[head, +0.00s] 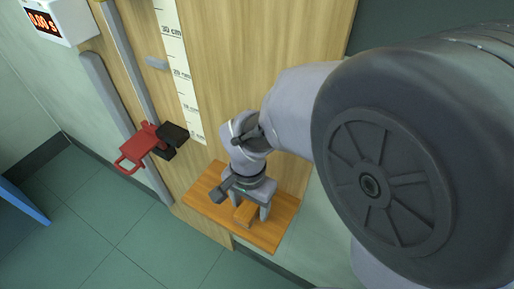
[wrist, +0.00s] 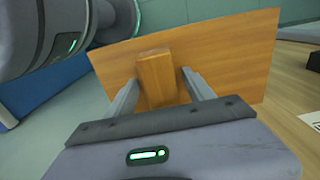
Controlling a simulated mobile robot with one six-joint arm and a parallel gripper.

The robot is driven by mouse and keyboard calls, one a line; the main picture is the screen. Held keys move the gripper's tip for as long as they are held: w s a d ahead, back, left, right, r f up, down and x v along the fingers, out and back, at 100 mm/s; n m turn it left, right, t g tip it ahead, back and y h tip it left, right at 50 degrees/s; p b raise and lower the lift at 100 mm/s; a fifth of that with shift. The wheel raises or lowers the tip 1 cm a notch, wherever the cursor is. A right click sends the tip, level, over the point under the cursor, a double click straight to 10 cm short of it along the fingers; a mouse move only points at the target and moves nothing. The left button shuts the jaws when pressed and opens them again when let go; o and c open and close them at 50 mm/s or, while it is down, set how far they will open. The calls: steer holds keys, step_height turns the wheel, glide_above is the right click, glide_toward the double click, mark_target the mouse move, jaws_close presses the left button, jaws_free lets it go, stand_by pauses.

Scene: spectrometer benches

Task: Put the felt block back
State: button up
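An orange-brown, wood-coloured block (head: 244,214) sits on a small wooden shelf (head: 205,190); I take it for the felt block, but its material is not clear. In the wrist view the block (wrist: 157,80) stands between my fingers against the shelf board (wrist: 235,55). My gripper (head: 246,205) is down at the shelf with one finger on each side of the block. In the wrist view my gripper (wrist: 162,82) is open, with a gap on the right; the left finger is very near the block, and contact cannot be told.
A red clamp (head: 140,145) with a black block (head: 173,134) is on the rail left of the shelf. A centimetre scale (head: 178,70) runs up the wooden panel (head: 270,50). A timer (head: 45,22) reads 0.00 s. Open floor (head: 110,215) lies lower left.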

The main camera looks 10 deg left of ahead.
mark_target(253, 205)
step_height(253, 205, up, 13)
steer(key=p, duration=0.5)
steer(key=s+d+r+t+y, duration=0.1)
steer(key=s+d+r+t, duration=0.2)
steer(key=d, duration=0.5)
steer(key=s+d+r+t+y, duration=0.1)
steer(key=s+d+r+t, duration=0.1)
steer(key=s+d+r, duration=0.2)
steer(key=d+r, duration=0.2)
steer(key=d, duration=0.2)
steer(key=shift+d+t, duration=0.2)
steer(key=shift+t, duration=0.2)
